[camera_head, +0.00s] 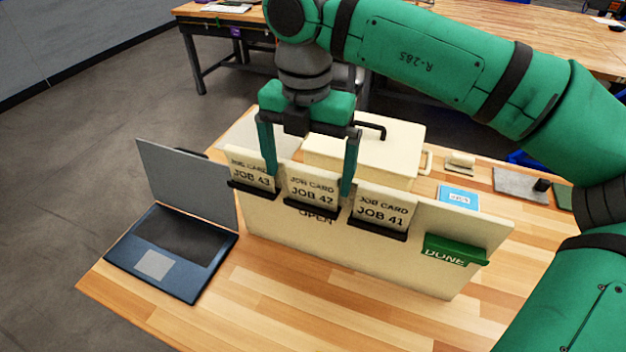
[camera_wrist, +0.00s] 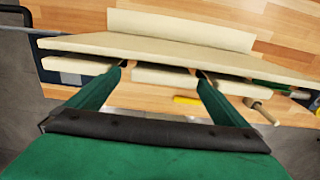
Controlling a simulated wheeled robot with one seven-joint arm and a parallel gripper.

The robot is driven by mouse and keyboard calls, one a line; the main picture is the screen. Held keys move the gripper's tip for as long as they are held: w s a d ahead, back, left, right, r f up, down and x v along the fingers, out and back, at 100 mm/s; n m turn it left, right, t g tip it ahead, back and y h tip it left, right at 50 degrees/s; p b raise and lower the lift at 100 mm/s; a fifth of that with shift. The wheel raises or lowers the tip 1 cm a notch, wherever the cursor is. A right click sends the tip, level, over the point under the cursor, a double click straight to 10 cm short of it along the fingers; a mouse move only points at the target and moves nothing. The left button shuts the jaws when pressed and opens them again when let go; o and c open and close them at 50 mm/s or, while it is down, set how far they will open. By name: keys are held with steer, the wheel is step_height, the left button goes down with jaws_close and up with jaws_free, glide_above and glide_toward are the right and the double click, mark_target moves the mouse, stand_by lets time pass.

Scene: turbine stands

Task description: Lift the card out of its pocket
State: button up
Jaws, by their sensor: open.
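Three beige job cards stand in dark pockets on an upright cream board (camera_head: 360,258). They are JOB 43 (camera_head: 250,172) at left, JOB 42 (camera_head: 312,192) in the middle and JOB 41 (camera_head: 383,208) at right. "OPEN" is printed under the middle pocket (camera_head: 312,210). My gripper (camera_head: 309,184) points down, open, with its fingers either side of the JOB 42 card. In the wrist view my gripper (camera_wrist: 160,73) has that card's edge (camera_wrist: 165,78) between its spread fingertips. I cannot tell whether either finger touches a card.
A green DONE pocket (camera_head: 456,252) sits empty at the board's right. An open laptop (camera_head: 168,250) stands left.

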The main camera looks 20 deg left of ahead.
mark_target(313, 180)
steer(key=f, duration=0.4)
steer(key=shift+w+d+f, duration=0.25)
steer(key=shift+d, duration=0.15)
steer(key=shift+w+a+f, duration=0.1)
steer(key=shift+w+f, duration=0.1)
steer(key=shift+s, duration=0.1)
steer(key=shift+r, duration=0.1)
steer(key=c, duration=1.1)
